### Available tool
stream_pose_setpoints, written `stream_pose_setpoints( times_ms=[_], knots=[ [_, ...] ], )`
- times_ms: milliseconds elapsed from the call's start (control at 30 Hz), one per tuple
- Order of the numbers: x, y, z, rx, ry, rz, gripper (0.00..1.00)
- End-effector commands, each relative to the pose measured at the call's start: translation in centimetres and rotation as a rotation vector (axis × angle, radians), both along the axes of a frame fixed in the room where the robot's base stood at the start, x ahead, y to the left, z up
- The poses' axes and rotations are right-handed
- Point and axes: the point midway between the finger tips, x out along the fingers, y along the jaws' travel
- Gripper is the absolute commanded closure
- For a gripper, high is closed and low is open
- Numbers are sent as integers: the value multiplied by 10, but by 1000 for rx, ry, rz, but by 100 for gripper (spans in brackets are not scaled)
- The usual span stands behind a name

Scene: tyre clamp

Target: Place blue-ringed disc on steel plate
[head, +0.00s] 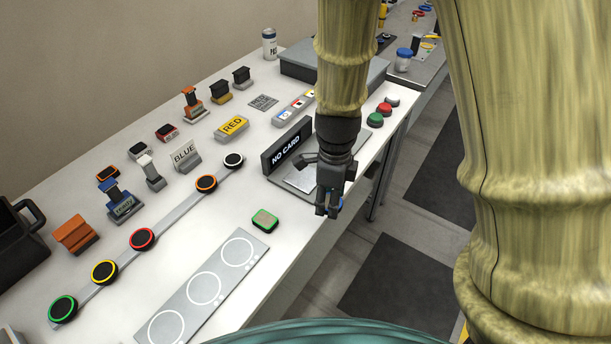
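My gripper (330,208) points down near the table's right edge, in front of the black NO CARD sign. A small bit of blue, which looks like the rim of the blue-ringed disc (340,204), shows between its fingertips; the fingers hide most of it. The fingers appear closed on it. The steel plate (297,183) lies flat at the foot of the sign, left of and partly behind the gripper. I cannot tell the disc's exact height over the table.
Other ringed discs, such as the red-ringed one (142,239), lie along a grey strip (176,211). A green-edged block (265,220) and a panel with white circles (258,262) lie in front. The NO CARD sign (287,146) stands upright behind the plate. Red and green buttons (375,119) are behind right.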

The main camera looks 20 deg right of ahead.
Motion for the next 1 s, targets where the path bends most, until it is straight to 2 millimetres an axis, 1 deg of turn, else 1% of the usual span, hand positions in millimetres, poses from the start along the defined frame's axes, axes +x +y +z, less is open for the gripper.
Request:
stream_pose_setpoints(
  times_ms=[100, 167, 233, 800, 900, 1000],
  knots=[
    [-4, -3, -1, 1, -1, -72, 71],
    [-1, -3, 0, 0, -1, -86, 71],
    [8, -3, -1, 0, -1, -90, 71],
    [122, 12, -10, 1, -1, -84, 71],
    [137, 14, -12, 1, 0, -85, 71],
    [147, 15, -14, 1, 0, -85, 71]
  ],
)
